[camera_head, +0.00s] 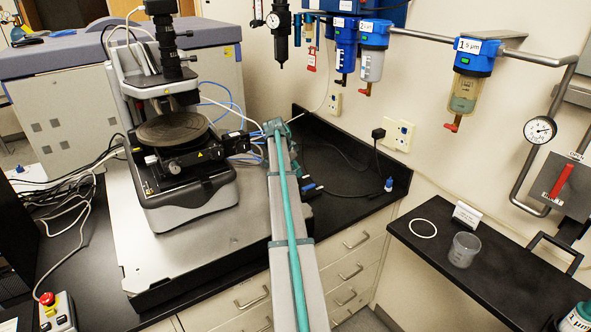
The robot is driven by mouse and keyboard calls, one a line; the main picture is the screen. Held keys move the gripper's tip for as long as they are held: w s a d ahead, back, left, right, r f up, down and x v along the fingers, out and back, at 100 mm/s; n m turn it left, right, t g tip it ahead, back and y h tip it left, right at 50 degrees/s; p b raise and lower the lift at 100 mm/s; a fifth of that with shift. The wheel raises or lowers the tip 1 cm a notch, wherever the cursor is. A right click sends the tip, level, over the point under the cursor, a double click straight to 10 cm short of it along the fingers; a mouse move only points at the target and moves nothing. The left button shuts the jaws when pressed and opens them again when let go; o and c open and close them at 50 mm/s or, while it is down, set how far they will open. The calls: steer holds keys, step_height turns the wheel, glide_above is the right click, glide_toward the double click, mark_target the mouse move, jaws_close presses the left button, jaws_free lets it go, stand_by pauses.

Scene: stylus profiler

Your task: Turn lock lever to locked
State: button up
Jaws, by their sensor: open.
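A red lever (562,180) is on a grey wall panel (579,198) at the far right. It slants from upper right to lower left across the panel. I cannot make out my gripper in the head view, and nothing is seen touching the lever.
A black shelf (490,283) below the panel holds a clear beaker (464,249), a white ring (423,228) and a small sign (467,214). A black handle-like bar (556,246) rises behind it. A pipe with a gauge (540,130) runs left of the panel. The profiler (180,150) stands left.

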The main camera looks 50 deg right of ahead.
steer(key=shift+s+d+f, duration=0.1)
steer(key=shift+d+f, duration=0.15)
steer(key=shift+f, duration=0.35)
jaws_close()
